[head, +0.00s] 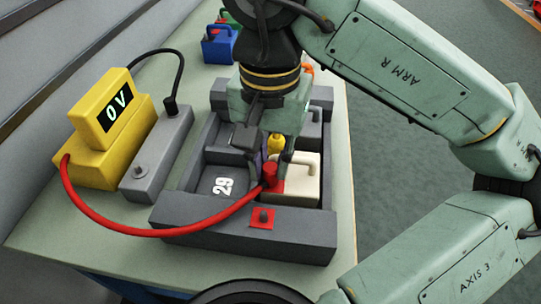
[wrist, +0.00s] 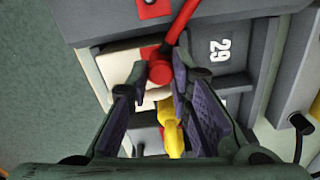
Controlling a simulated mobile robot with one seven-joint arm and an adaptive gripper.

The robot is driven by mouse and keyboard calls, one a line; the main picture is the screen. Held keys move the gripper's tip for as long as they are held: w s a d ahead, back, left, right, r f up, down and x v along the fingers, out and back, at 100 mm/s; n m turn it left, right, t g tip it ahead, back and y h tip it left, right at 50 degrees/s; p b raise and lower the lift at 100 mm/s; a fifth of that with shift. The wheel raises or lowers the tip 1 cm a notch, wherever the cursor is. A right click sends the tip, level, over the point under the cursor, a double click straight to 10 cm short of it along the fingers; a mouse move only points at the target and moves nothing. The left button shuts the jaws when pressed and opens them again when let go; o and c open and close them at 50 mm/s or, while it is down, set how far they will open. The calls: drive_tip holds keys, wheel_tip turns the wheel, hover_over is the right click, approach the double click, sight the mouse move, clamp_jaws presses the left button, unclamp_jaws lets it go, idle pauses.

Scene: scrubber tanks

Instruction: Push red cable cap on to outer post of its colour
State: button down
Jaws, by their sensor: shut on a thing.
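The red cable cap (head: 270,174), on the end of a red cable, is between the fingertips of my gripper (head: 272,168). It also shows between the fingertips in the wrist view (wrist: 160,70). My gripper is shut on it. In the head view the cap appears over the edge of the white block (head: 300,178), by a red patch on it. The outer post (head: 263,216) is a short dark stud on a red square on the front wall of the grey tray (head: 190,240). The stud is bare, and the cap is apart from it.
A yellow meter (head: 105,145) reads 0 V. Its black cable ends in a black cap (head: 170,106) on a grey block (head: 155,155), which has a bare stud in front. A yellow part (wrist: 172,130) shows beneath my gripper. A blue block (head: 218,45) stands behind the tray.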

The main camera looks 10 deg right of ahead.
drive_tip(key=shift+f, duration=0.35)
drive_tip(key=c, duration=1.4)
unclamp_jaws()
drive_tip(key=shift+o, duration=0.6)
drive_tip(key=o, duration=0.4)
drive_tip(key=shift+r, duration=0.15)
wheel_tip(320, 180, up, 6)
drive_tip(key=p, duration=0.4)
drive_tip(key=shift+f, duration=0.2)
drive_tip(key=shift+r+p, duration=0.7)
drive_tip(key=shift+r, duration=0.65)
